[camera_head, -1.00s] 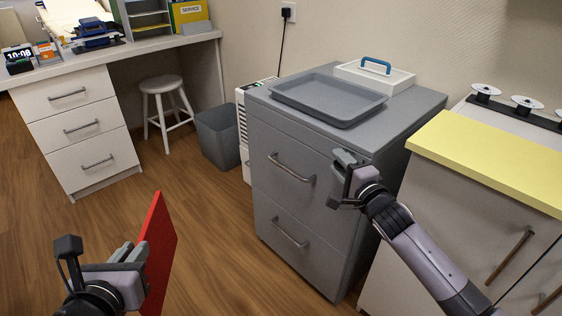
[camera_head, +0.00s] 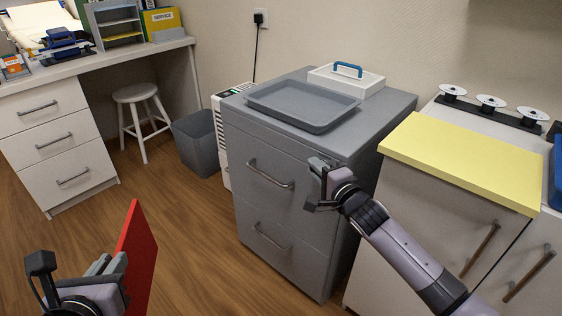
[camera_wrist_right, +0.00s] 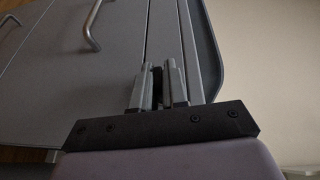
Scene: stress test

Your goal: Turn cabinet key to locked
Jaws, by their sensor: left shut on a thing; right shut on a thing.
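The grey cabinet (camera_head: 272,210) stands in the middle of the head view, with two drawer handles on its front. My right gripper (camera_head: 316,167) is at the upper right of its front, near the top edge. In the right wrist view the right gripper's fingers (camera_wrist_right: 158,82) are close together against the cabinet front (camera_wrist_right: 115,65). A small dark piece between them looks like the key (camera_wrist_right: 157,75); most of it is hidden, so its angle cannot be told. My left gripper (camera_head: 115,272) is shut on a flat red panel (camera_head: 138,255), held upright at the lower left, away from the cabinet.
A grey tray (camera_head: 302,122) and a white box with a blue handle (camera_head: 348,88) are on the cabinet top. A yellow-topped counter (camera_head: 462,163) stands close on the right. A bin (camera_head: 195,143) and stool (camera_head: 136,95) are at the left. Floor before the cabinet is clear.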

